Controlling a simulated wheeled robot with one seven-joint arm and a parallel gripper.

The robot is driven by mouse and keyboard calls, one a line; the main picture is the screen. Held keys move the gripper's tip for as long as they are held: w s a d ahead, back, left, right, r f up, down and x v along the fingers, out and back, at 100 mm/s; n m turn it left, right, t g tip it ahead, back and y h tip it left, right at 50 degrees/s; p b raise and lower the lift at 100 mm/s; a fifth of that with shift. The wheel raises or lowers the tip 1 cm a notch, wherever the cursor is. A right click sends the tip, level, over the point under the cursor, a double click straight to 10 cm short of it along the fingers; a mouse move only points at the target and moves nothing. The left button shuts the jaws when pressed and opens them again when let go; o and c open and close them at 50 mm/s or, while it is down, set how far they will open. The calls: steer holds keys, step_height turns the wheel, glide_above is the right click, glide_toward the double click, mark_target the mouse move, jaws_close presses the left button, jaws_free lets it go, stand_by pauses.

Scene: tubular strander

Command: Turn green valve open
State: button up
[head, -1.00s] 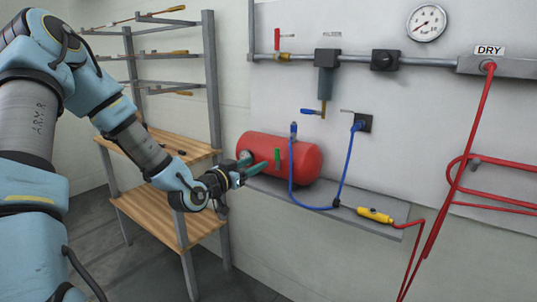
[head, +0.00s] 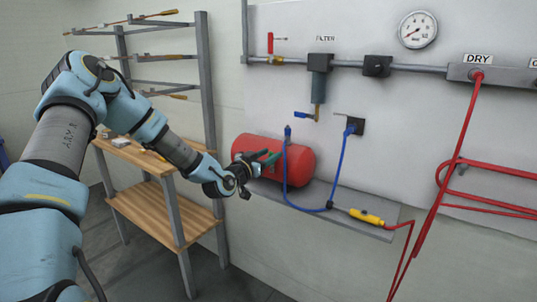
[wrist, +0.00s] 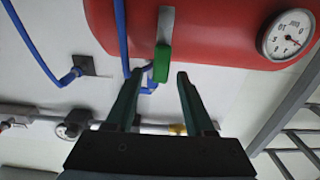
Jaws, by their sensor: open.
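The green valve handle (wrist: 162,63) shows in the wrist view, on a grey strip against the red tank (wrist: 205,25). My gripper (wrist: 159,77) is open and empty, with its two dark green fingers apart. The handle's near end lies close to the gap between the fingertips, and I cannot tell whether either finger touches it. In the head view my gripper (head: 270,160) is at the front of the red tank (head: 302,163). There I cannot clearly separate the handle from the green fingers.
A blue hose (head: 286,180) hangs close to the right of my gripper. A pressure gauge (wrist: 288,36) sits on the tank. A grey shelf (head: 340,216) holds a yellow tool (head: 367,216). A wooden rack (head: 165,208) stands at the left.

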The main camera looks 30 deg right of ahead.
jaws_close()
stand_by(0.3)
stand_by(1.1)
